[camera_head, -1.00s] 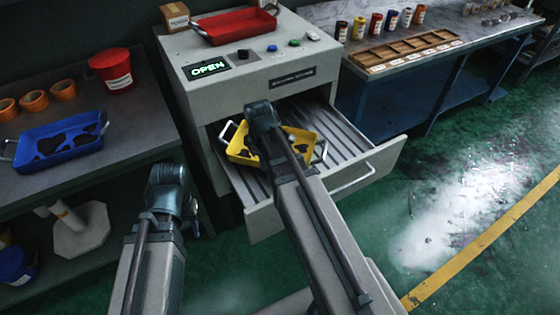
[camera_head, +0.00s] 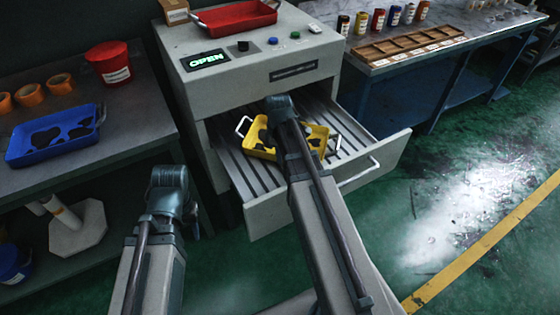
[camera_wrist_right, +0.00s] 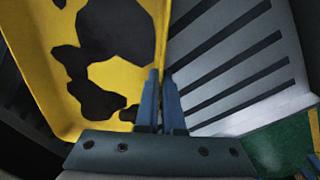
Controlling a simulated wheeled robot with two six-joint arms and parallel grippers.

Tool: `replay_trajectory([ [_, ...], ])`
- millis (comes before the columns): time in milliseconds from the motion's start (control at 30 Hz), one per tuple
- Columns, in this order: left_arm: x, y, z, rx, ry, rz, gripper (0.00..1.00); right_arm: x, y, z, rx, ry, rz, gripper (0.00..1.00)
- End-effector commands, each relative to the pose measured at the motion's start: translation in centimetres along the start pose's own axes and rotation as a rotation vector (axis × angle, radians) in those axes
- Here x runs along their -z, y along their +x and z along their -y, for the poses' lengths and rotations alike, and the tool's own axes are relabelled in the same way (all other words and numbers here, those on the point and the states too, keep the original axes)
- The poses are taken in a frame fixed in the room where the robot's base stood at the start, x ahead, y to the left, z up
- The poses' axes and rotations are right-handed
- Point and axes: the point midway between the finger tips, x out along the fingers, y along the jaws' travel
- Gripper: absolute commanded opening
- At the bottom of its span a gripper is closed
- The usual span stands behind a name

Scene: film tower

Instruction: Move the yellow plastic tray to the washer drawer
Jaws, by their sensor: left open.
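The yellow plastic tray (camera_head: 262,152), with black patches and metal side handles, is inside the open washer drawer (camera_head: 255,182), turned at an angle to it. Whether it rests on the ribbed floor or is slightly raised I cannot tell. My right gripper (camera_wrist_right: 160,85) is shut on the tray's side wall; the yellow tray (camera_wrist_right: 60,75) is on its left in the wrist view and grey drawer ribs on its right. In the head view my right arm covers part of the tray. My left gripper (camera_head: 178,202) is open and empty, low in front of the left bench.
The washer (camera_head: 225,90) shows a green OPEN sign and carries a red tray (camera_head: 237,18). A blue tray (camera_head: 52,137) and a red bucket (camera_head: 110,63) stand on the left bench. A wooden divided tray (camera_head: 410,45) lies on the right bench. The drawer's right part is free.

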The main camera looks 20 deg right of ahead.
Motion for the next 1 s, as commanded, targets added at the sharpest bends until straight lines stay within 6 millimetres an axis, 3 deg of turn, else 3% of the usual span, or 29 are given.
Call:
replay_trajectory([
  [400,0.03,0.56,-0.06,0.000,0.000,0.000,0.47,0.02,0.56,0.05,-0.001,0.000,0.000,0.00],
  [500,0.02,0.39,-0.04,0.000,0.000,0.000,0.47,0.02,0.39,0.05,0.000,0.000,0.000,0.21],
  [600,0.02,0.39,-0.04,0.000,0.000,0.000,0.47,0.02,0.39,0.05,0.000,0.000,0.000,0.35],
  [1000,0.00,0.03,0.00,0.000,0.000,0.000,0.47,0.02,0.03,0.02,0.000,0.000,0.000,0.35],
])
